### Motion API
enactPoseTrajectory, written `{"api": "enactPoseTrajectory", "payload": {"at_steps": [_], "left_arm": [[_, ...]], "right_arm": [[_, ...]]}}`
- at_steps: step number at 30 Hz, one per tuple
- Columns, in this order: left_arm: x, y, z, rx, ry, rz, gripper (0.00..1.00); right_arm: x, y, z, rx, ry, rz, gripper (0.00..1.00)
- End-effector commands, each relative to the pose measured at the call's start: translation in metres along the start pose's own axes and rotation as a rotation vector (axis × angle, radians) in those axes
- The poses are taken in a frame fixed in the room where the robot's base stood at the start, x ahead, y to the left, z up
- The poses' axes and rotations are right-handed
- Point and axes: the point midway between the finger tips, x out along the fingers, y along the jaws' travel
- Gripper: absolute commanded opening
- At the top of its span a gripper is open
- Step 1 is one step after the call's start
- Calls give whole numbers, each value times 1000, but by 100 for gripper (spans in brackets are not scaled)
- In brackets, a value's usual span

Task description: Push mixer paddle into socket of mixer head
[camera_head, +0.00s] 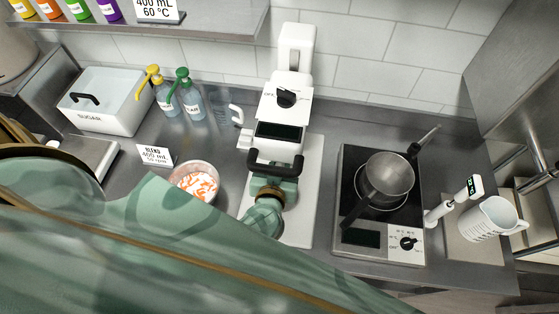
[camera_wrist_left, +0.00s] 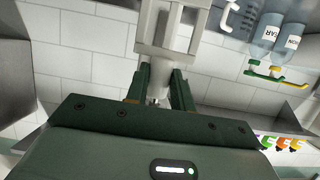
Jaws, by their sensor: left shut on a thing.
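The white mixer stands at the centre in the head view, its head (camera_head: 282,105) carrying a black knob, a dark display and a black handle. My left gripper (camera_head: 273,187) is just in front of and below the head. In the left wrist view, which is upside down, my left gripper (camera_wrist_left: 160,84) is shut on the shaft of the pale mixer paddle (camera_wrist_left: 170,32). The paddle's open frame extends past the fingers, and its upper edge is cut off. The socket is hidden under the head, so I cannot tell whether the shaft touches it. My right gripper is not in view.
A steel bowl of orange and white pieces (camera_head: 195,181) stands left of the mixer. A cooker (camera_head: 386,236) with a saucepan (camera_head: 390,174) is to the right. A measuring jug (camera_head: 490,219) is farther right. Pump bottles (camera_head: 191,97) stand behind left. My left arm covers the front.

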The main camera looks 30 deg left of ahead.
Motion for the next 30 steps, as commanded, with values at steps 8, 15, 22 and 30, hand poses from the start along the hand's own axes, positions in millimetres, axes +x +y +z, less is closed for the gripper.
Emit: {"api": "enactPoseTrajectory", "payload": {"at_steps": [8, 15, 22, 30], "left_arm": [[0, 0, 0, 0, 0, 0, 50], [-1, 0, 1, 0, -1, 0, 50], [-34, 0, 2, -1, -4, 0, 50], [-94, 0, 2, -1, -3, 0, 50]], "right_arm": [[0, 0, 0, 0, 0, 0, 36], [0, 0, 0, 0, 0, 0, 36], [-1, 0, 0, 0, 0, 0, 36], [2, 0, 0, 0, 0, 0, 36]]}}
